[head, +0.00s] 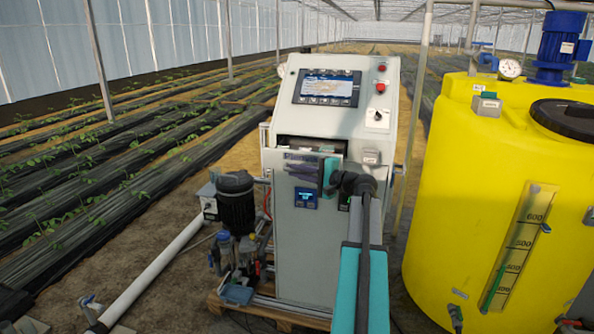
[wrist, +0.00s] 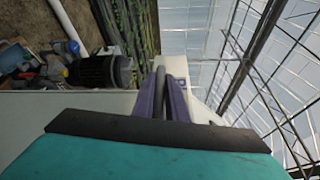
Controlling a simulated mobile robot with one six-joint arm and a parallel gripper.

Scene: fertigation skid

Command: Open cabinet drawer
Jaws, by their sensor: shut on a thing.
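The pale grey cabinet (head: 325,245) stands in the middle of the head view, with a sloped control panel on top. Its drawer front (head: 297,157) is below the panel, and a dark gap with some of the inside shows above it. My gripper (head: 313,172) is at the drawer front, partly hidden by my own wrist. In the wrist view its two purple fingers (wrist: 166,98) are closed around a dark bar, the drawer handle (wrist: 160,80). How far the drawer stands out is hard to tell.
A yellow tank (head: 470,200) stands close on the right. A dark pump (head: 237,200), small fittings and a white pipe (head: 155,270) lie to the left. A screen (head: 327,87) and red buttons (head: 381,87) are on the cabinet's top. Planted rows fill the left background.

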